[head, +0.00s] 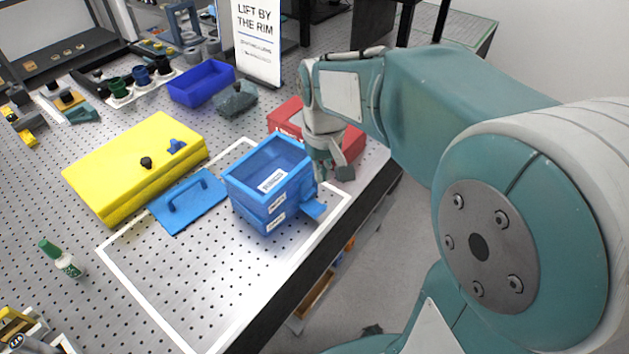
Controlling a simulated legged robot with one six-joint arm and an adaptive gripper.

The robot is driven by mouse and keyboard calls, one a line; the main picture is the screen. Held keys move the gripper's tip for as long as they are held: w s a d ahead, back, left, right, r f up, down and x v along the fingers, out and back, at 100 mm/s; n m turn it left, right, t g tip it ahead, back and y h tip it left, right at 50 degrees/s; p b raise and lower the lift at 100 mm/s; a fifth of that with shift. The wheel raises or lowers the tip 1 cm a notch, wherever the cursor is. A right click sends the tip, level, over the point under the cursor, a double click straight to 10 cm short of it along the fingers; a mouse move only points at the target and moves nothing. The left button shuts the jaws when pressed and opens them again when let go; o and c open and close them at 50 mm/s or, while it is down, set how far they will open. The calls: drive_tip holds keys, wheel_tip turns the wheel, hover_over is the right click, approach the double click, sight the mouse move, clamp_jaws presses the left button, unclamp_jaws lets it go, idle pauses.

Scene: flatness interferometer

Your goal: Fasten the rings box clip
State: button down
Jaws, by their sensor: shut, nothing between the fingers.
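Two open blue boxes (268,196) are stacked on the perforated table inside a white outline. Each has a white label whose text is too small to read, so I cannot tell which is the rings box. A blue tab (313,209), perhaps the clip, sticks out at the lower right side of the stack, angled outward. My gripper (333,172) is shut and empty, pointing down just right of the upper box and above the tab. Whether it touches the box is unclear. A flat blue lid (187,201) with a handle lies left of the stack.
A yellow case (135,165) stands behind the lid. A red container (290,117) is behind my gripper, partly hidden. A blue bin (201,85), a grey item (236,99) and a sign (256,40) stand farther back. The outlined area's front left is clear; the table edge (300,285) runs nearby.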

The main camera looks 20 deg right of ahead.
wheel_tip(320, 180, up, 4)
drive_tip(key=shift+f, duration=0.15)
idle(0.3)
drive_tip(key=shift+s, duration=0.1)
idle(0.3)
drive_tip(key=s+r+m+t, duration=0.1)
drive_tip(key=s+t, duration=0.4)
drive_tip(key=s, duration=0.9)
drive_tip(key=shift+r+t, duration=0.25)
drive_tip(key=shift+t, duration=0.05)
